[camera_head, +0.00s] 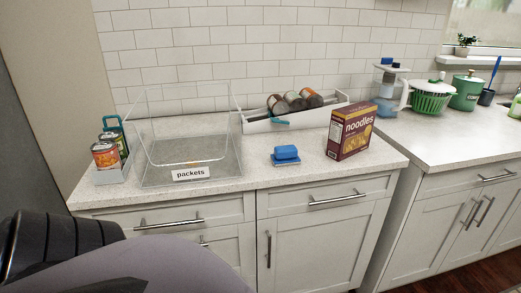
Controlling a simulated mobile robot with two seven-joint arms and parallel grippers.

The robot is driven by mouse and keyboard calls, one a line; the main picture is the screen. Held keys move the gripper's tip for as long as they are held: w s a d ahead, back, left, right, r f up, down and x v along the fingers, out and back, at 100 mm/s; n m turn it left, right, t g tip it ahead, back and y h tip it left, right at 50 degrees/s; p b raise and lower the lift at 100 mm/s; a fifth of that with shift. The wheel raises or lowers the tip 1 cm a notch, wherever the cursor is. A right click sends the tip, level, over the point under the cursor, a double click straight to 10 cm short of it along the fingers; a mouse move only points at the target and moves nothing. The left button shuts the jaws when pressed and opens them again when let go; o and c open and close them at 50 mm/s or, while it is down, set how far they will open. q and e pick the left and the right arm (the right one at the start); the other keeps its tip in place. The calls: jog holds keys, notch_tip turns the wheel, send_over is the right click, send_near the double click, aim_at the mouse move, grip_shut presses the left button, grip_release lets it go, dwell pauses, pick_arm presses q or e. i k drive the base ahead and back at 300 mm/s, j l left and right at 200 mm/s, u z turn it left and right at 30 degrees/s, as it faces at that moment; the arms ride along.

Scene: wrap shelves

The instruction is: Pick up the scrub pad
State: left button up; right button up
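A small blue scrub pad-like item (286,155) sits on the white speckled counter, in front of the long tray and left of the noodles box. It has a rounded upper part on a flatter blue base; I cannot tell if these are one piece or two. Neither of my grippers shows in the head view. A dark and grey rounded shape at the lower left looks like part of my own arm.
A clear bin labelled "packets" (190,173) stands left, beside a can holder (113,175). A noodles box (352,133) stands right. A white tray (257,127) with several cans is behind. Counter (240,196) in front is clear. Drawer and door handles protrude below.

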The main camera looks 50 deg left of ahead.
aim_at(283, 155)
jog(key=u, duration=1.5)
jog(key=i+l, duration=0.15)
jog(key=l, duration=0.25)
jog(key=i+l, duration=0.1)
jog(key=l, duration=0.3)
jog(key=i+l, duration=0.15)
jog(key=l, duration=0.2)
jog(key=i+l, duration=0.15)
jog(key=l, duration=0.25)
jog(key=u, duration=0.05)
